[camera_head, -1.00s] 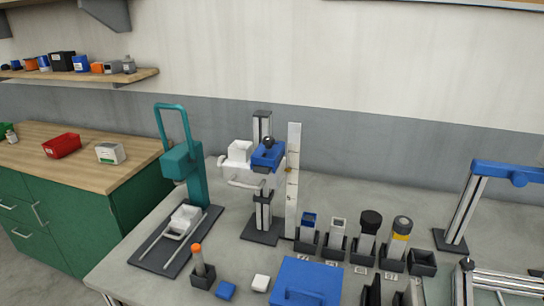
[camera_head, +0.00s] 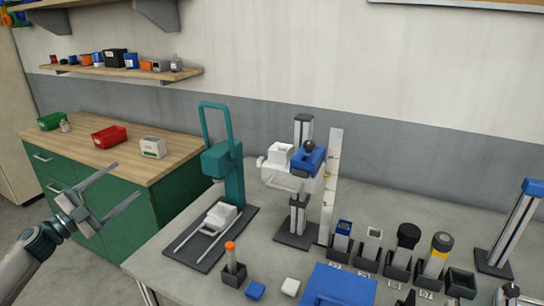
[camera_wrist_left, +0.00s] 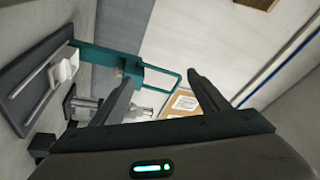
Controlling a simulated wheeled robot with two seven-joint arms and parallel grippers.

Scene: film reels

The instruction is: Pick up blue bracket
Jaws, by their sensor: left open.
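A blue bracket-like part (camera_head: 308,160) with a black knob sits on the upright metal column stand, beside a white arm. Other blue pieces are a small blue block (camera_head: 255,290) at the bench front and a blue box (camera_head: 340,288) at the bottom edge; I cannot tell for sure which one is the bracket. My left gripper (camera_head: 127,181) is open and empty, left of the bench and in front of the green cabinet, well apart from all blue pieces. In the left wrist view its open fingers (camera_wrist_left: 162,78) have nothing between them. My right gripper is not in view.
A teal press (camera_head: 222,165) stands at the bench's left, between my left gripper and the column stand. An orange-topped piece (camera_head: 231,255) stands in a black holder. Several black holders line the bench (camera_head: 175,258) on the right. A red bin (camera_head: 109,136) sits on the cabinet.

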